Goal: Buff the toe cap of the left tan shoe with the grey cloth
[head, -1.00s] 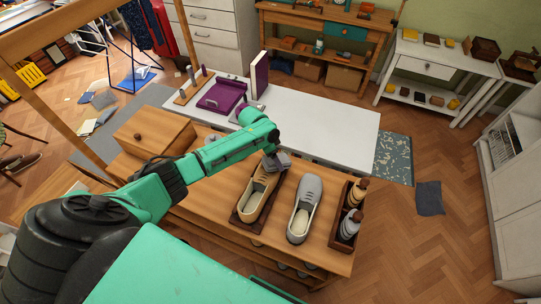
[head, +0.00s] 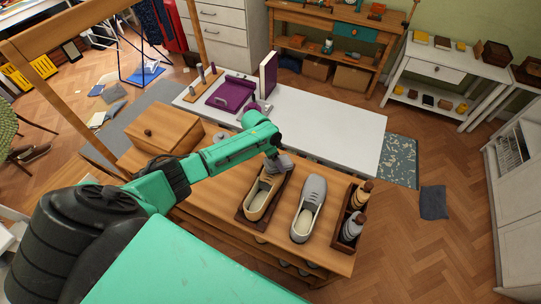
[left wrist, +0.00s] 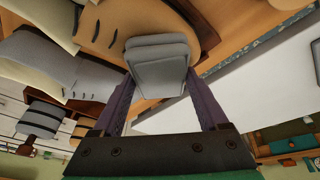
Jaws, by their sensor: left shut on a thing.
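The tan shoe (head: 259,205) lies on a dark board on the wooden bench, its toe pointing away from me, left of a grey shoe (head: 308,208). My left gripper (head: 277,156) is at the tan shoe's toe end, shut on the folded grey cloth (head: 284,166). In the left wrist view the cloth (left wrist: 157,65) sits between the purple fingers (left wrist: 160,82), against or just over the tan toe (left wrist: 135,18). I cannot tell if it presses on it. The cloth and gripper hide part of the toe cap. My right gripper is not in view.
A dark wooden caddy (head: 338,236) with brushes stands right of the grey shoe. A wooden box (head: 165,131) stands at the bench's left. A white table (head: 340,131) with purple items lies behind the bench. Bare bench top shows between the shoes and the caddy.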

